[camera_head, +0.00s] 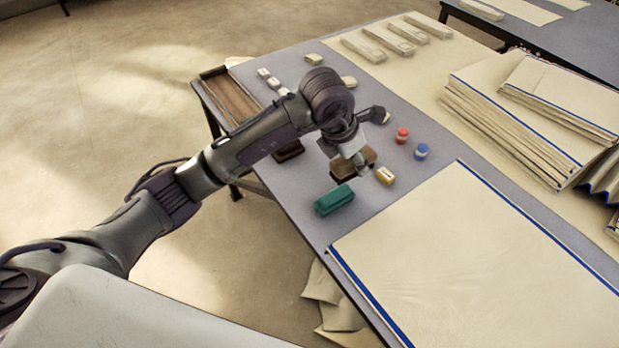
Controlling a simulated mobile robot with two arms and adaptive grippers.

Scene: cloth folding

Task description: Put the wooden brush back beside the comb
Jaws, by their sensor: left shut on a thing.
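My left gripper (360,165) reaches in from the left and points down over the table. It is shut on a brown block, which looks like the wooden brush (346,167). The brush is low, at or just above the grey table top; I cannot tell if it touches. The gripper hides part of it. I cannot clearly make out a comb. A dark brown piece (289,152) shows partly behind my left arm, and I cannot tell what it is. My right gripper is not in view.
A wooden tray (206,76) is at the left edge. A blue-edged cloth (480,260) covers the front.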

